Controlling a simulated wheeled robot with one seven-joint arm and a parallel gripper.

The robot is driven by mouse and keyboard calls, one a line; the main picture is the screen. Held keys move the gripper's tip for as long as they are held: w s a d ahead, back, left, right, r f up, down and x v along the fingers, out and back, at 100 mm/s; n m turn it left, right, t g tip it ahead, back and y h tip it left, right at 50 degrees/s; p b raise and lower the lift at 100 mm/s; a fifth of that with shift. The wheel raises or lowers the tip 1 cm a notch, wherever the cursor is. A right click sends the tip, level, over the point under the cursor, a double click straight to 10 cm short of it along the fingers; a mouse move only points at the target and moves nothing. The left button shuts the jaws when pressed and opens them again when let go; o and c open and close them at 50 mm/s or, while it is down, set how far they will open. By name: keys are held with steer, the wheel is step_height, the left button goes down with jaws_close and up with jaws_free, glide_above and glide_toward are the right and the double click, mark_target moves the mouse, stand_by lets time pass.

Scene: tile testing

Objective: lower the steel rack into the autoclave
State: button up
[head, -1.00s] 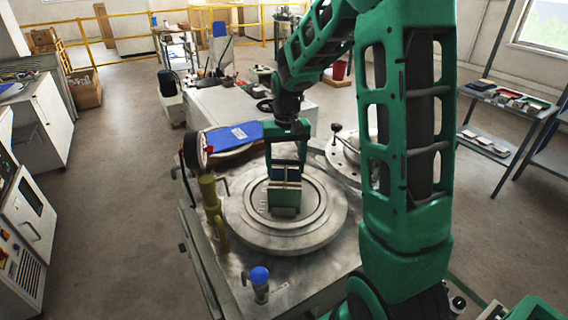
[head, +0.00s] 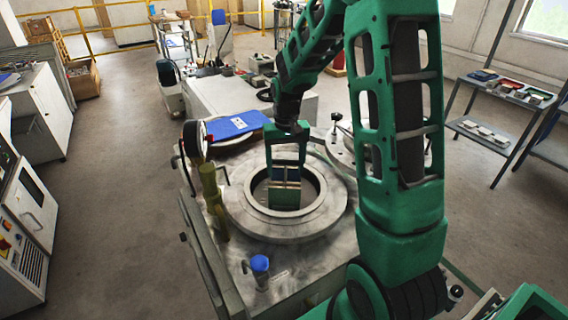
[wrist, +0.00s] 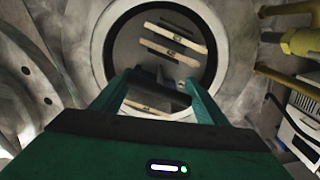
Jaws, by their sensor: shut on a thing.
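The autoclave (head: 240,212) is a round metal vessel with a wide flange and an open round mouth. My green gripper (head: 286,165) is above the mouth, pointing down, and shut on the steel rack (head: 284,195). The rack carries pale-edged tiles and appears within the mouth's outline, roughly upright. Its lower end is at or just inside the opening; the exact depth is unclear. In the wrist view the rack's tiles (wrist: 168,47) show beyond my gripper (wrist: 158,82), inside the dark circle of the mouth. The rack's frame is mostly hidden there.
A pressure gauge (head: 195,138) and a yellow-green valve pipe (head: 211,190) stand left of the mouth. A blue-capped fitting (head: 260,268) is at the front. A blue folder (head: 236,125) lies behind. A second round lid with a knob (head: 337,145) is at back right.

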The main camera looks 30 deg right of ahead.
mark_target(285, 175)
steer(key=shift+f, duration=2)
steer(key=shift+f, duration=4.8)
steer(key=shift+c, duration=0.2)
steer(key=shift+f, duration=0.8)
steer(key=o, duration=2)
steer(key=shift+s, duration=0.1)
